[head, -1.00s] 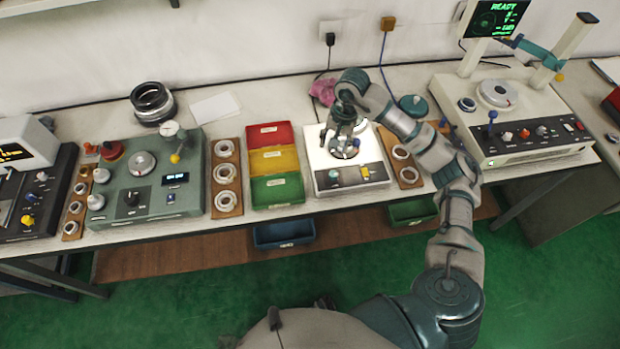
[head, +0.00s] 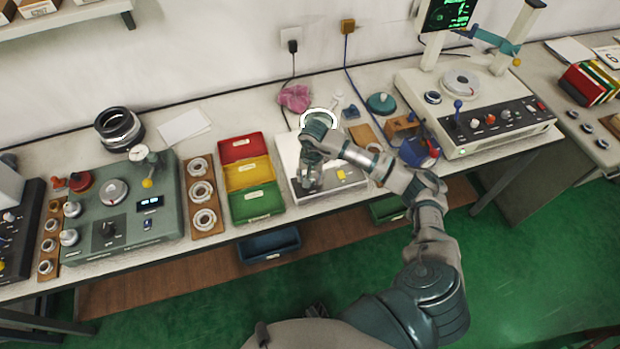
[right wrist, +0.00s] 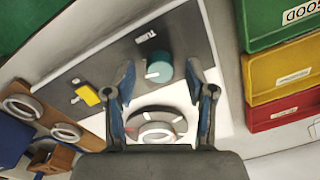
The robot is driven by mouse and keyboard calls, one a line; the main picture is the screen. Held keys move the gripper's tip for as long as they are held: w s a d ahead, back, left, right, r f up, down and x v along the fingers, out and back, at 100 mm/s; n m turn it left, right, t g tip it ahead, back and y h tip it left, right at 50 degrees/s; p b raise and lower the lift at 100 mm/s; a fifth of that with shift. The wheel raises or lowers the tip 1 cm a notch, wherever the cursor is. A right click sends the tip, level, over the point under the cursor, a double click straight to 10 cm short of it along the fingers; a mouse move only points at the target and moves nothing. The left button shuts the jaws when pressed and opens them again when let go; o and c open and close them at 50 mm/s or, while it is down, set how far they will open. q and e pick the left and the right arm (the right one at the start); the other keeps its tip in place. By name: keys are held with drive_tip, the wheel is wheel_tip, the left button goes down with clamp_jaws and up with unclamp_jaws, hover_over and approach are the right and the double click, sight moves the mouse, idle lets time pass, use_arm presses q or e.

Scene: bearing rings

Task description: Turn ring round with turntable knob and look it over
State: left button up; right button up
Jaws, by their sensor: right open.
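The white turntable box (head: 290,155) stands on the bench, largely behind my right arm in the head view. In the right wrist view its round turntable (right wrist: 134,122) carries a pale metal ring (right wrist: 157,134), lying flat and partly hidden by my gripper body. The teal turntable knob (right wrist: 158,66), with a white mark, sits on the grey front panel. My right gripper (head: 309,190) is over this panel. In the right wrist view its open fingers (right wrist: 161,74) stand to either side of the knob, apparently without touching it. My left gripper is out of view.
Red, yellow and green bins (head: 268,203) stand just left of the box. A wooden board with rings (head: 219,222) and a green gauge station (head: 80,240) lie farther left. A cream instrument (head: 490,148) stands to the right. A yellow switch (right wrist: 90,95) is near the knob.

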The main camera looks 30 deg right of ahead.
drive_tip(key=shift+f, duration=0.55)
drive_tip(key=shift+c, duration=0.2)
clamp_jaws()
